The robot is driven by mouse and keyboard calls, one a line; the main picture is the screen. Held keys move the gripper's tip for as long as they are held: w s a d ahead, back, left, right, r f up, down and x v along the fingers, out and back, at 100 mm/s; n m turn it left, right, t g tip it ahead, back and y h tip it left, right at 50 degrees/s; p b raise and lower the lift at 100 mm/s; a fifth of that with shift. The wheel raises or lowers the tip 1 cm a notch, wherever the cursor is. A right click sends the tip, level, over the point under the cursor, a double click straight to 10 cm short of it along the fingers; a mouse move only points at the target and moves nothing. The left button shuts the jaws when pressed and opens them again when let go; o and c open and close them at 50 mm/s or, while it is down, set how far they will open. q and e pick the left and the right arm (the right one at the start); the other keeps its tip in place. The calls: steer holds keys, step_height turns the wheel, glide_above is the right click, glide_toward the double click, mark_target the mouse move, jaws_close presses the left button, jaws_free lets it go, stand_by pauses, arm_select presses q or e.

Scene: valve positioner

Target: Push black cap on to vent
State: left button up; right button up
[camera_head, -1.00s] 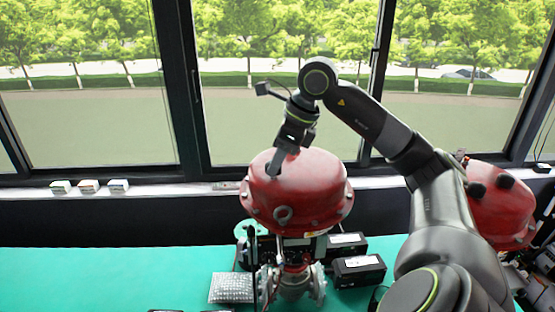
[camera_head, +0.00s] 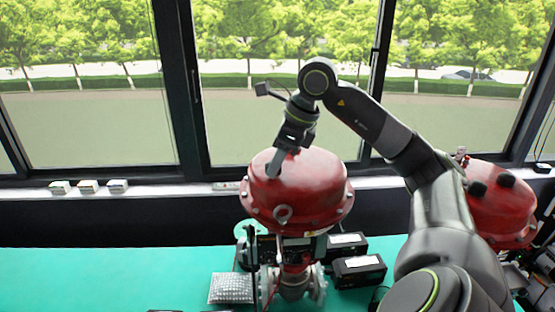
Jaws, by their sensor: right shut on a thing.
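A red domed valve actuator (camera_head: 315,190) stands on the green table in the middle of the head view, on a metal valve body (camera_head: 292,285). My right gripper (camera_head: 272,168) points down at the upper left of the dome, its fingertips at the dome's top surface. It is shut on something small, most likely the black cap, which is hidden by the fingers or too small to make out. The vent is hidden too. My left gripper is not in view.
Black boxes (camera_head: 358,270) lie right of the valve, and a silvery bubble-wrap packet (camera_head: 231,288) lies left of it. A second red actuator (camera_head: 500,213) stands at the right. Small white boxes (camera_head: 88,186) line the window sill. The green table (camera_head: 100,280) is clear at the left.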

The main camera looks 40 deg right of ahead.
steer(key=shift+f, duration=0.4)
steer(key=o, duration=1.1)
steer(key=shift+s+d+r+b, duration=0.1)
steer(key=shift+d+r+b, duration=0.05)
steer(key=shift+r+b, duration=0.35)
steer(key=p+v, duration=0.2)
steer(key=v, duration=1.4)
steer(key=shift+r, duration=0.25)
